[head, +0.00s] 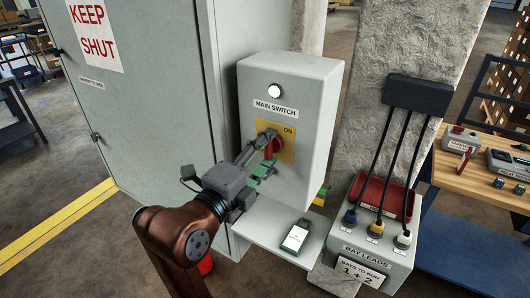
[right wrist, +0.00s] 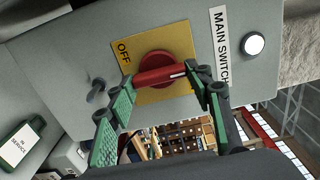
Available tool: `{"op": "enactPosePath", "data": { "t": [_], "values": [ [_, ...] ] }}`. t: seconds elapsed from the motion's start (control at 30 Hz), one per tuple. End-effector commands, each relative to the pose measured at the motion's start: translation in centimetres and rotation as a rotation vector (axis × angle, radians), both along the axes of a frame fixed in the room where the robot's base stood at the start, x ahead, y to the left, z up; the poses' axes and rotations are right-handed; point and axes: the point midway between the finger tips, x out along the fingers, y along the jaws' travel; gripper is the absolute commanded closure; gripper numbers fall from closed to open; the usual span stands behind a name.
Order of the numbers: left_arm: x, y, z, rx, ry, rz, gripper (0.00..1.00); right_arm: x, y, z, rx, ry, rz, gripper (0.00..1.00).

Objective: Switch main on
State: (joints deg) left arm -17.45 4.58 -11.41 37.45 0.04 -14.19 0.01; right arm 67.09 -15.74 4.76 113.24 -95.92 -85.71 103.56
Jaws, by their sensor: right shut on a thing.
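The main switch is a red knob (head: 273,147) on a yellow plate (head: 289,146) on the front of a grey box (head: 310,88). ON shows at the plate's upper right; OFF shows in the right wrist view. My right gripper (head: 266,153) is shut on the knob. In the right wrist view, its green-padded fingers (right wrist: 163,85) sit at both ends of the knob's bar (right wrist: 160,74). The bar's white mark lies at the end towards the MAIN SWITCH label (right wrist: 219,45). ON is hidden there. A round white lamp (head: 275,91) sits above the label. My left gripper is out of view.
A tall grey cabinet (head: 150,110) marked KEEP SHUT stands left of the box. Below, a shelf (head: 262,230) holds a white-faced device (head: 296,236). At right, a bay leads panel (head: 372,248) has several black cables, beside a wooden bench (head: 470,180).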

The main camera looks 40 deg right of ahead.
Motion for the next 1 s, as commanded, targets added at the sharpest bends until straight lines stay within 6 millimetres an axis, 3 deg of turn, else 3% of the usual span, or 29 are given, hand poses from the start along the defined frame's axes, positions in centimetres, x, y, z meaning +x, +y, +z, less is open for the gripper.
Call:
{"op": "enactPosePath", "data": {
  "t": [0.13,0.33,0.37,0.6,0.87,1.0],
  "values": [
    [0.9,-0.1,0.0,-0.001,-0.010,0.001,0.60,-0.1,0.0,-0.3,0.009,-0.001,-0.002,0.77],
    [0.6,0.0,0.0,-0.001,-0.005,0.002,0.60,-0.1,0.0,-0.3,0.009,-0.001,-0.003,0.77],
    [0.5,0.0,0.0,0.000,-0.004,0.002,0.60,-0.1,0.0,-0.3,0.008,-0.001,-0.003,0.51],
    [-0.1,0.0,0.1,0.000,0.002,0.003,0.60,-0.1,0.0,-0.2,0.005,-0.001,-0.002,0.35],
    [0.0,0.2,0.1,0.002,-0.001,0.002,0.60,-0.1,0.1,-0.1,0.003,-0.002,-0.001,0.35],
    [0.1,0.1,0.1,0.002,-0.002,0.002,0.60,-0.4,1.0,-0.1,0.003,-0.001,0.001,0.35]
  ]
}}
